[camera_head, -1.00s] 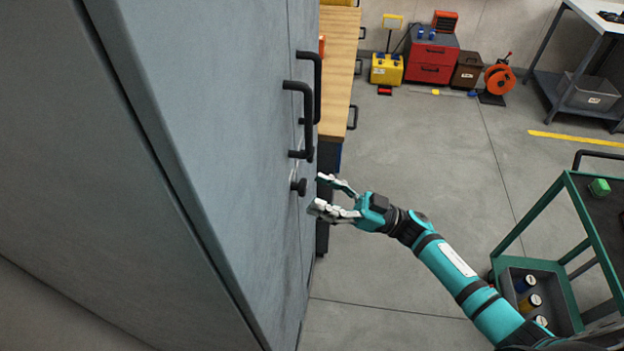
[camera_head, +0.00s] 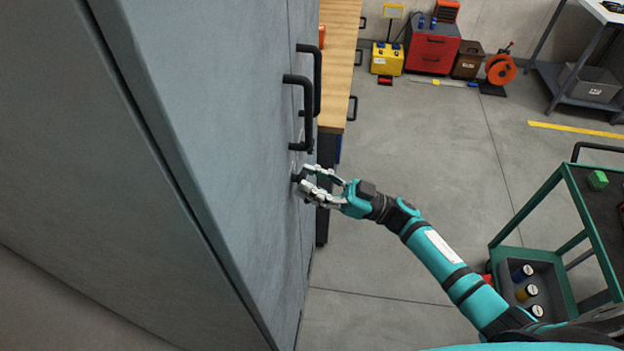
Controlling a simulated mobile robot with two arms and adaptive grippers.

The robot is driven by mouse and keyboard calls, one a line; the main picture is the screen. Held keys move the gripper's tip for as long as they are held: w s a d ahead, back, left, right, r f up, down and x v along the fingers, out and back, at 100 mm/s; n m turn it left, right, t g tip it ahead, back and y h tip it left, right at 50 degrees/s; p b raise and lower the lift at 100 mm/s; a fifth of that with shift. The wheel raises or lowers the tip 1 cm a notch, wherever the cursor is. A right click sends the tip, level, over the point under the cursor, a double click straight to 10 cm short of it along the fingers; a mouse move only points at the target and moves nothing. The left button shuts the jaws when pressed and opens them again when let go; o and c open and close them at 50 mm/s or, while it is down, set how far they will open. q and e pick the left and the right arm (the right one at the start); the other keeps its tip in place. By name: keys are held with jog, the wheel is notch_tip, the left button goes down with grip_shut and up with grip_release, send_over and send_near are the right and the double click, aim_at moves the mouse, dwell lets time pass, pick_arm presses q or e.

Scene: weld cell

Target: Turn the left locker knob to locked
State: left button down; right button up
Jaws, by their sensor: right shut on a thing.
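The grey locker (camera_head: 225,130) fills the left of the head view, with two black bar handles on its doors. The nearer handle (camera_head: 307,115) is just above the knob. The small dark locker knob (camera_head: 297,178) sticks out of the door face below that handle. My right gripper (camera_head: 306,180) is at the door and shut on the knob, its fingers on either side of it. The fingers hide most of the knob, so its turn angle cannot be told. My left gripper is not in view.
A wooden-topped bench (camera_head: 340,60) stands just beyond the locker. A green cart (camera_head: 551,193) with a lower bin of bottles is at the right. A red cabinet (camera_head: 432,52) and an orange reel (camera_head: 501,69) stand at the back. The floor between is clear.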

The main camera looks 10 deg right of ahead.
jog(key=shift+w+d+r+n+g+h+b, duration=0.1)
jog(key=shift+n+g+h+b, duration=0.35)
jog(key=shift+n+g+b, duration=1.95)
jog(key=shift+a+f+n+g+h+b, duration=0.1)
jog(key=shift+n+g+h+b, duration=0.4)
jog(key=shift+n+b, duration=3.75)
jog(key=shift+w+d+r+n+g+h+b, duration=0.1)
jog(key=shift+n+g+h+b, duration=0.25)
jog(key=shift+n+g+b, duration=2.85)
jog(key=n+t+p, duration=0.2)
jog(key=n+t, duration=0.1)
jog(key=o, duration=1.1)
jog(key=d, duration=1.2)
